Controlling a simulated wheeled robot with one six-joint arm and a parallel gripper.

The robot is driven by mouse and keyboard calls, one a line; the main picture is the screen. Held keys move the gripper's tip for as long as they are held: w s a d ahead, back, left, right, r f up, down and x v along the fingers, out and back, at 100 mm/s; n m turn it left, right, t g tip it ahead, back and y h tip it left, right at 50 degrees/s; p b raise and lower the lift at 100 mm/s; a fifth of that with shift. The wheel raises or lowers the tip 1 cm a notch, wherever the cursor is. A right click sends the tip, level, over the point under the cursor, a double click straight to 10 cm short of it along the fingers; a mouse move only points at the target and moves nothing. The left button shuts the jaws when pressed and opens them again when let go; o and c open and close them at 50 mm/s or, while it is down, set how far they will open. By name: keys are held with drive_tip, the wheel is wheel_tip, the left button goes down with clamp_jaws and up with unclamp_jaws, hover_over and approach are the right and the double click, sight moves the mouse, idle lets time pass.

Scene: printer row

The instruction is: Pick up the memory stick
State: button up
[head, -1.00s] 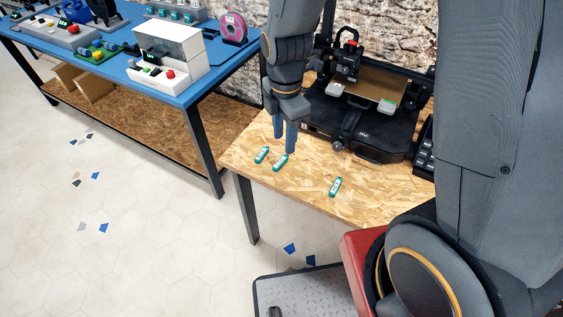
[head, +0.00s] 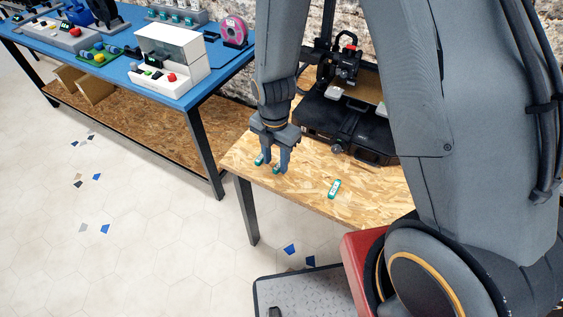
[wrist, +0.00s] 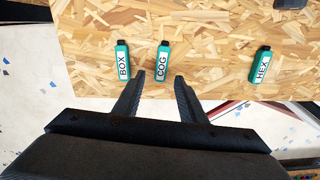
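Three green memory sticks with white labels lie on the wooden table (head: 310,200). In the wrist view they read BOX (wrist: 122,60), COG (wrist: 162,62) and HEX (wrist: 261,66). My gripper (wrist: 160,82) is open, with its fingertips just on the near side of the COG stick, one to each side of its line. The BOX stick lies just left of the left finger. The HEX stick stands apart to the right, and also shows in the head view (head: 334,188). In the head view my gripper (head: 271,168) partly hides the other two sticks.
A black 3D printer (head: 345,120) stands at the back of the wooden table. A blue bench (head: 120,68) with a white box-like device (head: 172,55) is at the left. The table's near edge is close to the gripper. Bare wood lies between COG and HEX.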

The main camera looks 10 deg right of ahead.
drive_tip(key=shift+f, duration=0.95)
drive_tip(key=shift+c, duration=0.5)
clamp_jaws()
drive_tip(key=shift+r, duration=0.1)
